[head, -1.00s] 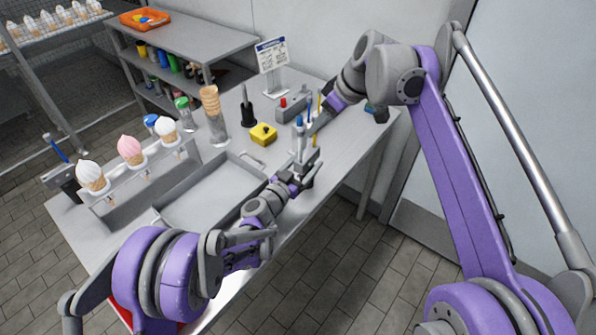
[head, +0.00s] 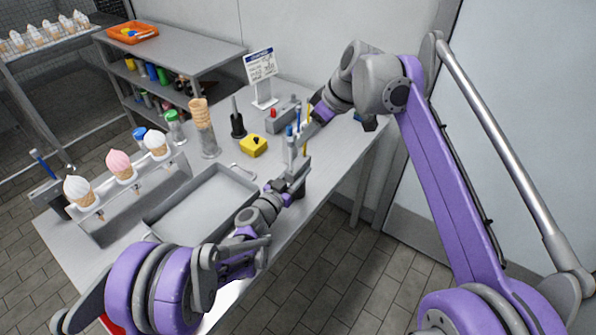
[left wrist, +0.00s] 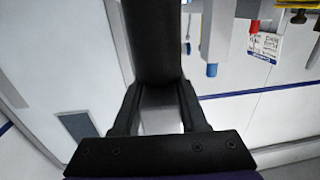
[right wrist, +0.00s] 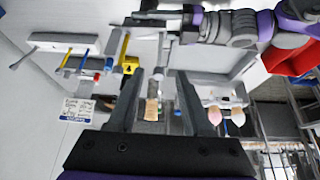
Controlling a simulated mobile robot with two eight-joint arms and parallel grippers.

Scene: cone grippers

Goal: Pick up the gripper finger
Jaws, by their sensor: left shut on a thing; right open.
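My left gripper (head: 294,178) is at the near right edge of the table. It is shut on a dark rounded piece (head: 300,190), which fills the space between its fingers as a thick black bar in the left wrist view (left wrist: 153,45). I cannot tell for certain that this piece is the gripper finger; its far end is out of that view. My right gripper (head: 312,128) is farther back over the table, beside slim blue and yellow sticks. Its fingers stand apart and empty in the right wrist view (right wrist: 161,78).
A grey tray (head: 160,222) and a cone rack (head: 110,221) stand left on the table. A yellow block (head: 253,147), a black spike-shaped item (head: 237,122), stacked cones (head: 201,118) and a sign (head: 261,66) stand behind. Shelves are at the back left.

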